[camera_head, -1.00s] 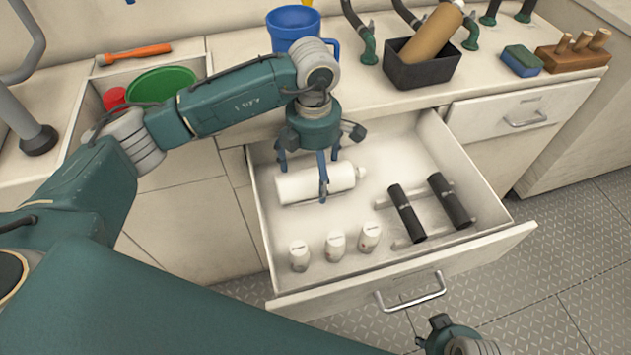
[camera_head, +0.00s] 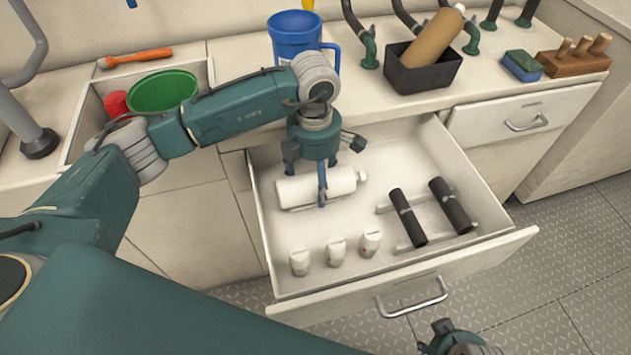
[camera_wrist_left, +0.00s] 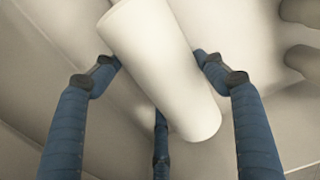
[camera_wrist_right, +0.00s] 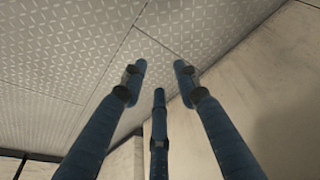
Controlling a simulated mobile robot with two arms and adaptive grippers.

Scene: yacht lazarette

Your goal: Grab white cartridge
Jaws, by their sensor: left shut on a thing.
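The white cartridge (camera_head: 343,182) is a smooth white cylinder with a small neck at its right end. It lies on its side in the back left of the open drawer (camera_head: 400,288). My left gripper (camera_head: 320,182) comes down over it from above and is shut on its middle. In the left wrist view the cartridge (camera_wrist_left: 160,65) runs diagonally between the blue fingers (camera_wrist_left: 160,75). I cannot tell whether it touches the drawer floor. My right gripper (camera_wrist_right: 158,75) is open and empty, low beside the drawer and facing the patterned floor.
Three small white bottles (camera_head: 336,250) stand at the drawer's front left. Two black cylinders (camera_head: 407,217) lie on a pale rack at its right. On the counter are a blue mug (camera_head: 293,36), a black bin (camera_head: 423,76) and a sponge (camera_head: 523,66). A green bowl (camera_head: 160,91) is in the sink.

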